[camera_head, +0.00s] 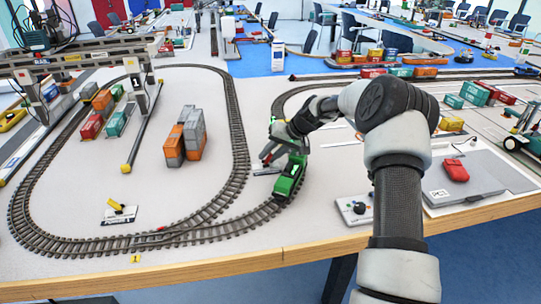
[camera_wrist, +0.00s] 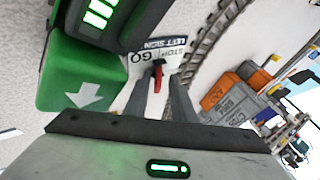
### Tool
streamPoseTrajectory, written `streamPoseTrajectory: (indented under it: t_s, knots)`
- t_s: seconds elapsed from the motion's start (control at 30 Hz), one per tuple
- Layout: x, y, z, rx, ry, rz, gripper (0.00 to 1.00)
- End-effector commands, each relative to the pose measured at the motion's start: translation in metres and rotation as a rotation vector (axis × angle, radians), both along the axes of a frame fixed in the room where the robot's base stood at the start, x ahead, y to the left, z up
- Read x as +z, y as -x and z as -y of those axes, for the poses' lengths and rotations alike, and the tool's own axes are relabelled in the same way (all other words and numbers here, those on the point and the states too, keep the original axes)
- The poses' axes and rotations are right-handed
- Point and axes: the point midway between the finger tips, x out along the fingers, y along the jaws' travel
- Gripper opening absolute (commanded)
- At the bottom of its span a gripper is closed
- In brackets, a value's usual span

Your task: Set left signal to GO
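The left signal (camera_wrist: 160,48) is a small white plate marked "LEFT SIGN", STOP and GO, with the label partly cut off by my gripper. Its red lever (camera_wrist: 158,78) stands between the two fingers of my gripper (camera_wrist: 162,82), near the word GO in the wrist view. I cannot tell which side the lever is set to. The fingers look apart, with a gap around the lever. In the head view my gripper (camera_head: 268,158) is low over the plate (camera_head: 264,170), left of the green locomotive, and largely hides the lever.
The green locomotive (camera_head: 290,178) stands on the track close beside my gripper; it fills the upper left of the wrist view (camera_wrist: 85,75). Orange and grey containers (camera_head: 185,137) stand inside the loop. A plate with a yellow lever (camera_head: 119,213) is at front left. A control box (camera_head: 354,210) is right.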

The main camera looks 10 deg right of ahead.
Motion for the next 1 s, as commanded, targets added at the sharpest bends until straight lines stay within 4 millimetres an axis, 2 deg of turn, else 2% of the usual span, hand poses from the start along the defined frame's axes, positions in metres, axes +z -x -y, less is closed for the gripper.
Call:
streamPoseTrajectory:
  t_s: [0.27, 0.47, 1.0]
  knots:
    - [-0.002, 0.000, 0.006, -0.007, 0.008, 0.001, 0.27]
    - [0.000, 0.000, 0.002, -0.001, 0.055, 0.001, 0.27]
    - [0.003, -0.001, -0.019, 0.004, 0.501, 0.006, 0.27]
